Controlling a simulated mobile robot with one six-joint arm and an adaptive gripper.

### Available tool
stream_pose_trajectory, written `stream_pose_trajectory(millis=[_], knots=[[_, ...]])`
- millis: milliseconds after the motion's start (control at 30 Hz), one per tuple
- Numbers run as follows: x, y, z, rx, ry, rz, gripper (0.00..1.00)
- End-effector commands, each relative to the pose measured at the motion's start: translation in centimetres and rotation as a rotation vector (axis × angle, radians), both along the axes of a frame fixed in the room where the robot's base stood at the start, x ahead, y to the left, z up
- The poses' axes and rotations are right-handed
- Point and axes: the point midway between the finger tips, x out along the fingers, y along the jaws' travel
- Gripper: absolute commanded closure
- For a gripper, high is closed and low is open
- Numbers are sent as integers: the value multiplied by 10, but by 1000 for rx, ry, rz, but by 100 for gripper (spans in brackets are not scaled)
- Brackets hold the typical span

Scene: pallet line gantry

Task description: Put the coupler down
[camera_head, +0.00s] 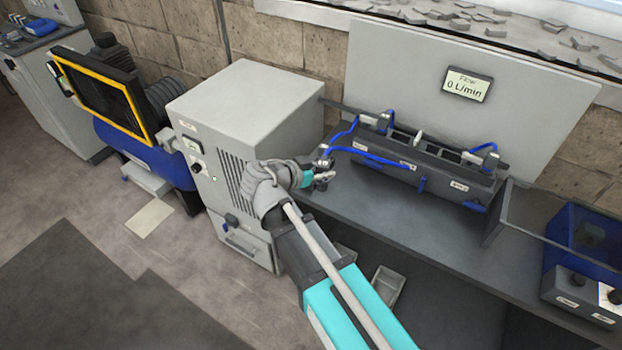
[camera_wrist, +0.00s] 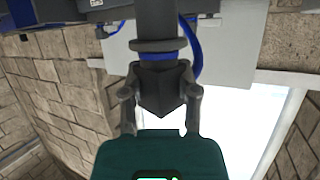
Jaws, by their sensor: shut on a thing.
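The coupler (camera_wrist: 157,86) is a dark grey block with a collar and a blue ring, and a thick dark cylinder continues from it to the top of the wrist view. My gripper (camera_wrist: 160,100) is shut on it, one finger on each side. In the head view my gripper (camera_head: 319,182) is above the left end of the grey bench. The coupler (camera_head: 323,163) is small there and partly hidden by the gripper. A blue hose (camera_head: 374,156) runs from beside it toward the manifold (camera_head: 410,168). I cannot tell whether the coupler touches anything below.
A grey cabinet (camera_head: 246,110) stands close left of my gripper. A panel with a flow display (camera_head: 467,84) reading 0 L/min is behind the manifold. The bench top (camera_head: 385,205) is bare in front of the manifold. A blue box (camera_head: 585,240) is at right.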

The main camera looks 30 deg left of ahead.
Motion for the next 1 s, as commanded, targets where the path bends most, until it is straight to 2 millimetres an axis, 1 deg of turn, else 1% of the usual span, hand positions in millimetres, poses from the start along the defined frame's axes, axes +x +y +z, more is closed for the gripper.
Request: stream_pose_trajectory(millis=[167,267,600,1000], knots=[[13,12,-9,0,0,0,100],[24,23,-17,0,0,-1,100],[68,63,-43,0,0,-1,100],[90,81,-81,0,0,0,100]])
